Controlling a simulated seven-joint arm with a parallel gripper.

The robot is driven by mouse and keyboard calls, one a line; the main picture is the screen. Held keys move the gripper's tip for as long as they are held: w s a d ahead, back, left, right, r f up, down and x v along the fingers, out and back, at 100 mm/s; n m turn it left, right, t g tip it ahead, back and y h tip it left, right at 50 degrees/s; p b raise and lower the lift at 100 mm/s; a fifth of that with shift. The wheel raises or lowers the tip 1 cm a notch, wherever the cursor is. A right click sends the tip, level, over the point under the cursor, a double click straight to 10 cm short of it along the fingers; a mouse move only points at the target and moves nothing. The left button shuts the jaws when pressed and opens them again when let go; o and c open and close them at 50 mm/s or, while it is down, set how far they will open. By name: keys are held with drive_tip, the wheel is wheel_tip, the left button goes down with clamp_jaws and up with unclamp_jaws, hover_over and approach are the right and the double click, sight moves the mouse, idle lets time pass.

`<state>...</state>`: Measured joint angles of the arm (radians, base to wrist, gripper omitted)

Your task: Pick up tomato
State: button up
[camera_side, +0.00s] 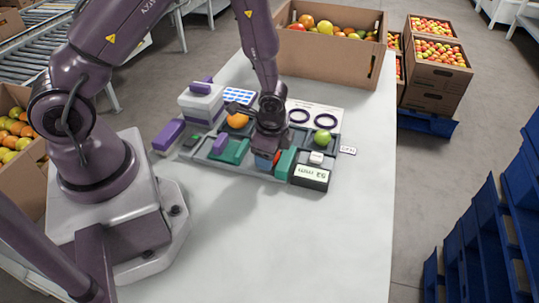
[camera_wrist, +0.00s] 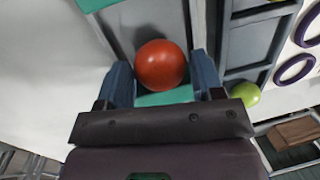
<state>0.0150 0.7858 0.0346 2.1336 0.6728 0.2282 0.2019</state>
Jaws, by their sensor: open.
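A red tomato (camera_wrist: 160,65) lies between the two blue fingers of my gripper (camera_wrist: 163,82) in the wrist view, with a visible gap at least on the right side. A teal piece shows just below it. In the side view my gripper (camera_side: 268,160) is low at the front of the grey tray, and only a sliver of the red tomato (camera_side: 277,159) shows beside a blue finger. The gripper is open. Whether the fingers touch the tomato on the left is hard to tell. A green tomato (camera_side: 322,137) sits at the tray's right, also in the wrist view (camera_wrist: 245,94).
The grey tray (camera_side: 334,156) also has teal blocks (camera_side: 234,151) and an orange tomato (camera_side: 237,120) near it. A display reading 52 mm (camera_side: 311,177) stands at its front right. A cardboard box of tomatoes (camera_side: 325,58) is behind. The table's front (camera_side: 290,250) is clear.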

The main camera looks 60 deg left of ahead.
drive_tip(key=shift+f, duration=0.3)
drive_tip(key=c, duration=0.3)
drive_tip(key=shift+c, duration=0.2)
